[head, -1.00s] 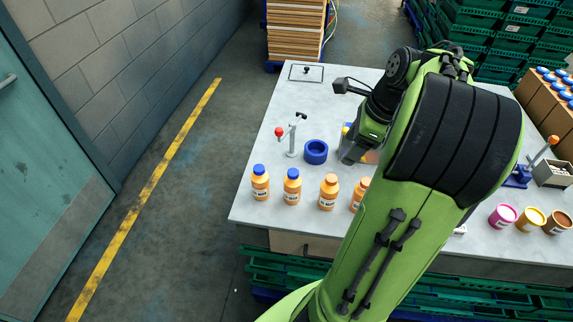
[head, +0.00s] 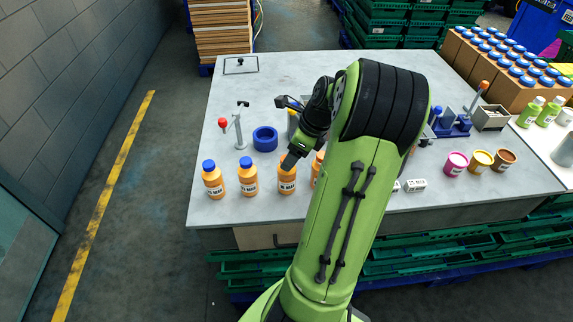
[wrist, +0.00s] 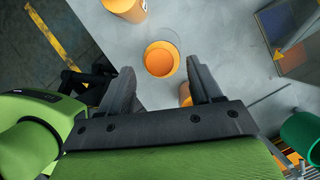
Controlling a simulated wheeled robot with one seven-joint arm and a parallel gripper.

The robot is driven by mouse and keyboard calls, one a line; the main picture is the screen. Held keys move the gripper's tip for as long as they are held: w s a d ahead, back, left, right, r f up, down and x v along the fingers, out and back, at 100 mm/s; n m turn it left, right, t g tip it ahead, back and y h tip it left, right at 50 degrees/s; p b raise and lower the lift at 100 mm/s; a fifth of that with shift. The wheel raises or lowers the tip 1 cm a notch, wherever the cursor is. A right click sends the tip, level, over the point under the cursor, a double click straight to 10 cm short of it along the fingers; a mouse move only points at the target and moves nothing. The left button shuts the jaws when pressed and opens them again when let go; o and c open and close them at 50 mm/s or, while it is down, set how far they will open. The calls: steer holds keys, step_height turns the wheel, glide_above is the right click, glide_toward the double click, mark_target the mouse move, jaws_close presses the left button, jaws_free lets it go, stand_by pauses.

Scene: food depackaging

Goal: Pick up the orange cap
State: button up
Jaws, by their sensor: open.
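Two orange bottles with blue caps (head: 208,164) stand at the left of a row on the grey worktop. To their right is an orange bottle (head: 287,185) whose top is hidden by my gripper (head: 291,160). Another orange bottle (head: 317,168) is partly hidden by my arm. No contact shows. A smaller orange piece (wrist: 185,95) is partly hidden by the right finger.
Pink, yellow and brown tubs (head: 481,162) stand to the right.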

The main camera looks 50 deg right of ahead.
steer(key=shift+w+f, duration=0.2)
steer(key=shift+f, duration=0.35)
steer(key=shift+r, duration=0.1)
steer(key=c, duration=1.1)
